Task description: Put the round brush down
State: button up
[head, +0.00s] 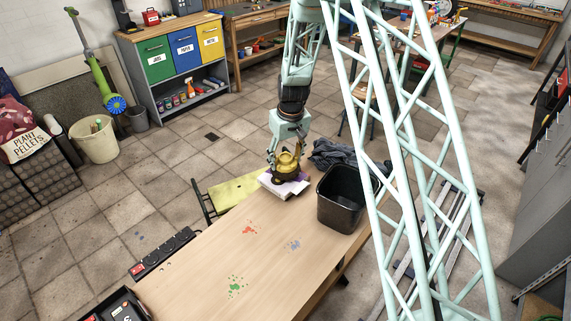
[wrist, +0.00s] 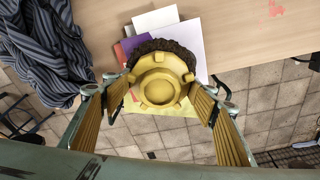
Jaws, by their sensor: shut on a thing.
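The round brush (head: 286,170) has a yellow body with a knobbed rim and dark brown bristles. In the wrist view the brush (wrist: 161,82) sits between the fingers of my gripper (wrist: 162,92), which is shut on it. In the head view my gripper (head: 286,151) points down at the far end of the wooden table (head: 205,262). The brush is upright, bristles down, over a small stack of papers and books (head: 274,187). I cannot tell whether the bristles touch the stack. The brush hides part of it.
A black bin (head: 341,200) stands right of the brush. Dark striped cloth (head: 333,153) lies behind it, and also shows in the wrist view (wrist: 45,50). A yellow-green seat (head: 232,190) is left of the table end. The table's middle is clear except for paint stains (head: 235,287).

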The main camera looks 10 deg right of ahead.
jog(key=shift+f, duration=0.9)
jog(key=shift+f, duration=0.15)
jog(key=o, duration=0.9)
jog(key=shift+r, duration=0.2)
jog(key=r, duration=0.3)
jog(key=s+r, duration=0.1)
jog(key=r, duration=0.3)
jog(key=r+p, duration=0.1)
jog(key=r, duration=0.2)
jog(key=shift+s+d+r, duration=0.15)
jog(key=shift+s+r, duration=0.1)
jog(key=shift+r, duration=0.05)
jog(key=shift+s+r, duration=0.1)
jog(key=shift+r, duration=0.5)
